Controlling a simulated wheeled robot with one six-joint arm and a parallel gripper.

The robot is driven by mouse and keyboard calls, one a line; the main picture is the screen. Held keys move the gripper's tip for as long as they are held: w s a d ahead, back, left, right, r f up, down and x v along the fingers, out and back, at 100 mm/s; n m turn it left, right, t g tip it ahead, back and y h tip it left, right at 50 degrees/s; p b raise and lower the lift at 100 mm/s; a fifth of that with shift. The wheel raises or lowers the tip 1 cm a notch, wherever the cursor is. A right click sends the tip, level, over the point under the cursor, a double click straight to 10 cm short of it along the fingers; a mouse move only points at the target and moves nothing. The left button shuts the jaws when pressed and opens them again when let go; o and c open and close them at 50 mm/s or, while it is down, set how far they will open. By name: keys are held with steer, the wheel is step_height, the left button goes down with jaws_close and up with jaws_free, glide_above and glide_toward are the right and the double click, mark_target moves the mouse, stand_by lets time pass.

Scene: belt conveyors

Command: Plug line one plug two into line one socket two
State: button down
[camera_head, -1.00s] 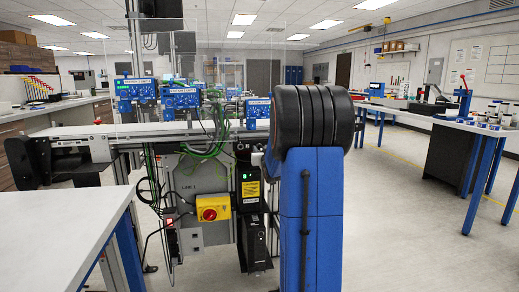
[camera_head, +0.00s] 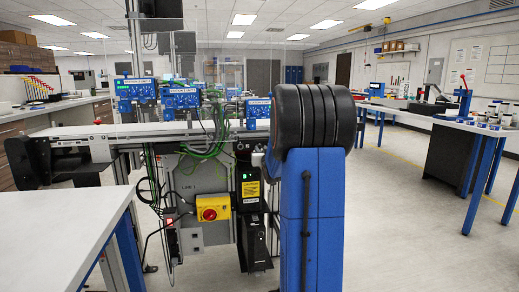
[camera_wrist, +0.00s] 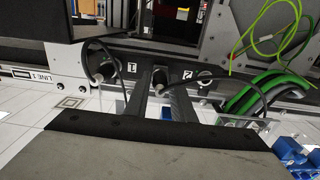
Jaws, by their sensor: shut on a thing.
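In the wrist view, my gripper (camera_wrist: 163,108) reaches up to the dark socket panel, its two dark fingers close together. The plug is at the panel just left of a round "2" label (camera_wrist: 187,75). Its tip and the socket behind it are hidden, so I cannot tell how deep it sits. A second plug (camera_wrist: 99,73) with a black cable is at the panel left of the "1" label (camera_wrist: 131,67). In the head view, my gripper is not seen.
Green cables (camera_wrist: 252,92) hang close at the right in the wrist view. A "LINE 1" label (camera_wrist: 35,76) is on the rail at left. In the head view, the panel under the conveyor carries a yellow-and-red switch (camera_head: 213,208). A white table (camera_head: 70,225) stands at the left front.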

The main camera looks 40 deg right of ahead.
steer(key=shift+v, duration=2.2)
